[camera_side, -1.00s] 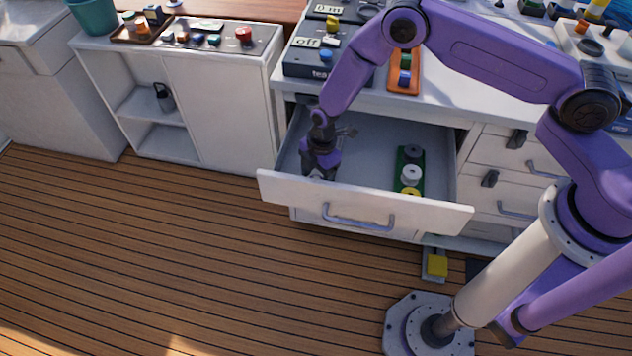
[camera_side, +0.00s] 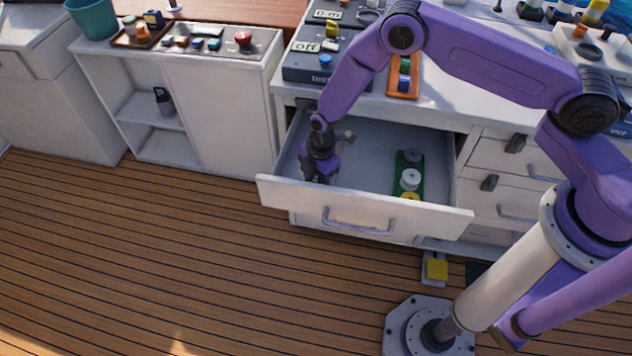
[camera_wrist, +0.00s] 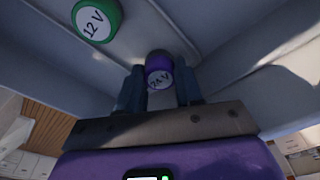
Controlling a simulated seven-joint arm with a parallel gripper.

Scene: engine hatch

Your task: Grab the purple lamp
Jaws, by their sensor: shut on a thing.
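In the wrist view, the purple lamp (camera_wrist: 159,65), with a white face marked 24 V, sits between the two fingers of my gripper (camera_wrist: 160,88). The fingers are shut on it. A green lamp (camera_wrist: 96,20) marked 12 V lies apart, up and to the left. In the side view, my gripper (camera_side: 318,180) points down inside the open drawer (camera_side: 360,210), at its left end near the front panel. The purple lamp is hidden there behind my gripper and the drawer front.
A green holder (camera_side: 402,170) with round pieces lies at the drawer's right side. The drawer walls rise close around my gripper. The counter above holds a grey panel (camera_side: 300,70) and an orange tray (camera_side: 404,75).

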